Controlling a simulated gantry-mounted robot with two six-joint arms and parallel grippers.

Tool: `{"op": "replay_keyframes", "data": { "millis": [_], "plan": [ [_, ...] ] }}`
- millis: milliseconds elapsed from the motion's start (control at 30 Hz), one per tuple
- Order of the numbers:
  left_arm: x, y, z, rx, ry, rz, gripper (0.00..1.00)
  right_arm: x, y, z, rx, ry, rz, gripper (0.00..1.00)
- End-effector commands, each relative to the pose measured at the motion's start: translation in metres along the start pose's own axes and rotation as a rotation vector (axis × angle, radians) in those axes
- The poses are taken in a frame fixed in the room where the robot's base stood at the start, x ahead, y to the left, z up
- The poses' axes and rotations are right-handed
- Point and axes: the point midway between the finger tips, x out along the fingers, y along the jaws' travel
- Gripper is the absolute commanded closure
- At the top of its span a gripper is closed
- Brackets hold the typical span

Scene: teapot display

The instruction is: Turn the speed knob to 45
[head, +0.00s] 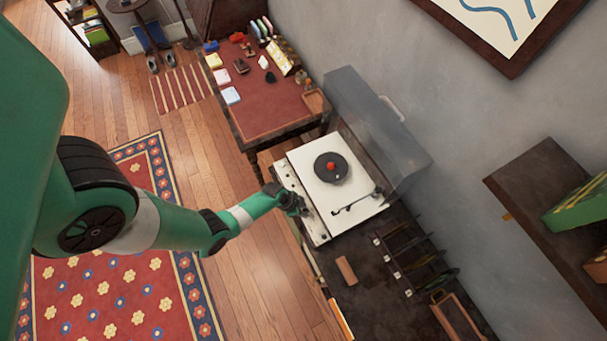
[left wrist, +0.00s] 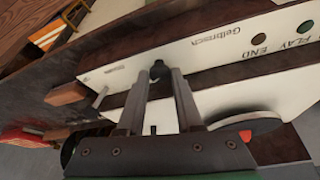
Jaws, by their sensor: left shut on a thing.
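The record player (head: 318,225) is a white deck with a black record (head: 325,178) with a red centre. Its pale front panel (left wrist: 205,47) shows in the left wrist view, with a brand name and "PLAY" and "END" lettering beside round controls. The small dark speed knob (left wrist: 158,67) sits on this panel between my fingertips. My left gripper (head: 292,204) is at the deck's front edge; in the left wrist view its two fingers (left wrist: 159,76) are shut on the knob. The knob's scale and pointer cannot be read. My right gripper is not in view.
A smoky lid (head: 375,125) stands raised behind the deck. The tonearm (head: 356,200) lies at the deck's right side. A wooden block (head: 346,270) and a rack (head: 405,250) stand on the dark cabinet to the right. A desk (head: 265,105) with small items stands beyond.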

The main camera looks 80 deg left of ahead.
Motion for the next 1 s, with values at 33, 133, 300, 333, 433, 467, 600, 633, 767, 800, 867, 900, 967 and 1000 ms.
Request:
{"op": "replay_keyframes", "data": {
  "millis": [33, 133, 300, 333, 433, 467, 600, 633, 767, 800, 867, 900, 967, 1000],
  "plan": [
    [0.000, 0.000, 0.001, 0.002, -0.002, 0.001, 1.00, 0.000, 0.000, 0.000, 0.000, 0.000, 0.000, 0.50],
    [0.000, 0.000, 0.001, 0.002, -0.003, 0.001, 1.00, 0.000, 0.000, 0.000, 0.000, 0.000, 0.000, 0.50],
    [0.001, 0.000, 0.001, 0.002, -0.003, 0.000, 0.62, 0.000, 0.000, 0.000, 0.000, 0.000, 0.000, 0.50],
    [0.001, 0.000, 0.001, 0.002, -0.003, 0.000, 0.57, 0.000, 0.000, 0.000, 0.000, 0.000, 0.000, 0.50],
    [0.000, 0.000, 0.001, 0.001, -0.002, 0.000, 0.39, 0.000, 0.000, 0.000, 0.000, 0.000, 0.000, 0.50],
    [0.000, 0.000, 0.001, 0.001, -0.002, 0.000, 0.36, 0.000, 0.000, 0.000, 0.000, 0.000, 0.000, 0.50],
    [0.000, 0.000, 0.001, 0.001, -0.002, 0.000, 0.36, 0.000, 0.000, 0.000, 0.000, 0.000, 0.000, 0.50],
    [0.000, 0.000, 0.001, 0.001, -0.001, 0.000, 0.36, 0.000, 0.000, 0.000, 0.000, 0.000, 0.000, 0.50],
    [-0.002, 0.000, 0.000, 0.000, -0.001, 0.000, 0.36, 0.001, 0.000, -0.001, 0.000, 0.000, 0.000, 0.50],
    [-0.005, 0.000, 0.000, 0.000, -0.001, -0.001, 0.36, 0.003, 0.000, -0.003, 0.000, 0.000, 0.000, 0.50],
    [-0.013, 0.000, -0.001, 0.000, 0.000, -0.002, 0.36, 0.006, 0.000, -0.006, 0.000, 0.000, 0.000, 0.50],
    [-0.021, 0.000, -0.001, -0.001, 0.000, -0.001, 0.36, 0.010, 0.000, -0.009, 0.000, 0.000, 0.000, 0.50],
    [-0.034, 0.000, -0.002, -0.001, 0.001, -0.002, 0.36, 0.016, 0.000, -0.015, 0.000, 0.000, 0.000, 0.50],
    [-0.044, 0.000, -0.002, -0.002, 0.001, -0.002, 0.36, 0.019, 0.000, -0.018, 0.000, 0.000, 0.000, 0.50]
  ]
}}
